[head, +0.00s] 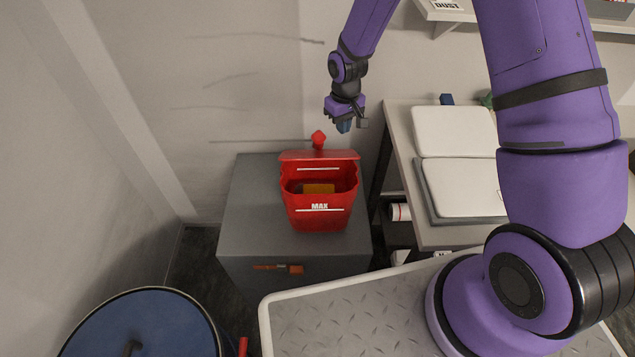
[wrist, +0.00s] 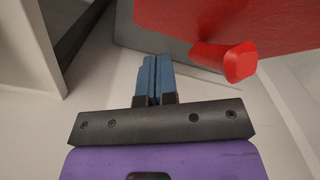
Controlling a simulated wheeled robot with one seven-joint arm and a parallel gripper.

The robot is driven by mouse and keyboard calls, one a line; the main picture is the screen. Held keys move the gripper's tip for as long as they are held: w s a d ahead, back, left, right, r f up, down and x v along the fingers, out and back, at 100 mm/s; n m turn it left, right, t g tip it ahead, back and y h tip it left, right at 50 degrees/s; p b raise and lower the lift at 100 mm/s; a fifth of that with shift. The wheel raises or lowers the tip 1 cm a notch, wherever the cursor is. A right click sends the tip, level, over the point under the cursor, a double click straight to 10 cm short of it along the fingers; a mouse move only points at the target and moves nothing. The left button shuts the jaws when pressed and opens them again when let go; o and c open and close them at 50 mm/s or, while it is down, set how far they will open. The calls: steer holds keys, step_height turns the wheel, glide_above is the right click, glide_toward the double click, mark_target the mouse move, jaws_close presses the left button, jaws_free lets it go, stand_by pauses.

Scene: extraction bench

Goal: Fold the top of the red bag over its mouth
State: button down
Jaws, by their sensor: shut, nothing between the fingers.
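The red bag (head: 319,215) stands upright on a grey cabinet, with "MAX" and a white line on its front. Its mouth is open at the front, and a yellow-orange thing (head: 318,188) shows inside. A red top flap (head: 320,155) stands up at the back of the mouth, with a red knob (head: 318,139) behind it. In the wrist view the knob (wrist: 238,62) sticks out from a red surface (wrist: 230,18) at the upper right. My gripper (head: 344,126) is above and behind the bag, slightly right of the knob, touching nothing. Its blue fingers (wrist: 155,75) are shut and empty.
A bench (head: 398,135) with white panels (head: 460,185) stands right. A blue round lid (head: 140,325) is at lower left. The wall is close behind.

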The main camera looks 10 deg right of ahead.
steer(key=shift+s+a+r, duration=0.1)
steer(key=shift+s+a, duration=0.15)
steer(key=shift+s, duration=0.95)
steer(key=shift+s+a+r, duration=0.1)
steer(key=shift+s+a, duration=0.1)
steer(key=shift+s, duration=1.05)
steer(key=shift+s+a, duration=0.25)
steer(key=shift+s, duration=0.95)
steer(key=shift+r, duration=0.1)
step_height(320, 180, up, 7)
steer(key=s+d+r+m+t, duration=0.1)
steer(key=s+d+r, duration=0.25)
steer(key=r, duration=0.65)
steer(key=s+d+r+m+t, duration=0.1)
steer(key=s+d+r, duration=0.25)
steer(key=r, duration=0.65)
steer(key=s+d+r+m+t, duration=0.1)
steer(key=s+r, duration=0.4)
steer(key=s, duration=0.4)
steer(key=s+d+r+t, duration=0.2)
steer(key=s+r, duration=0.4)
steer(key=s, duration=0.3)
steer(key=shift+s+d+m, duration=0.25)
steer(key=shift+s+m, duration=0.1)
steer(key=shift+m, duration=0.05)
